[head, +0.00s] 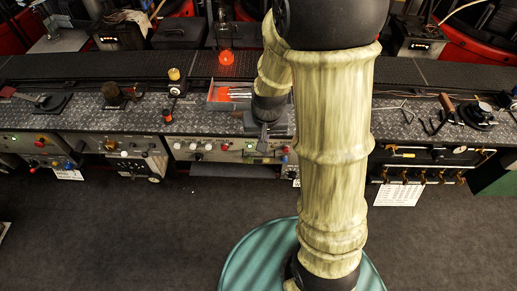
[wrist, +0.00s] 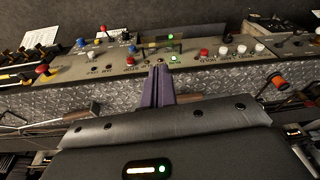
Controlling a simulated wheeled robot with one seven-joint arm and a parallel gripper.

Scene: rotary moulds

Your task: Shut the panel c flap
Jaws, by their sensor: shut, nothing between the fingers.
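My gripper (wrist: 160,72) shows in the wrist view as two purple-grey fingers pressed together, with nothing between them. The fingertips point at the grey middle control panel (wrist: 130,62), beside a small green-lit display (wrist: 175,58). I cannot tell if they touch it. In the head view my gripper (head: 263,138) is over the front edge of the bench, at the right part of the middle panel (head: 210,154). No panel letter is readable, and I cannot make out which part is the panel c flap or whether it stands open.
A tray (head: 221,104) with tools lies on the bench behind the panel. A red button (wrist: 204,53) and white knobs (wrist: 240,48) sit along the panel. Another panel (head: 122,157) is to the left. The dark floor (head: 120,230) in front is clear.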

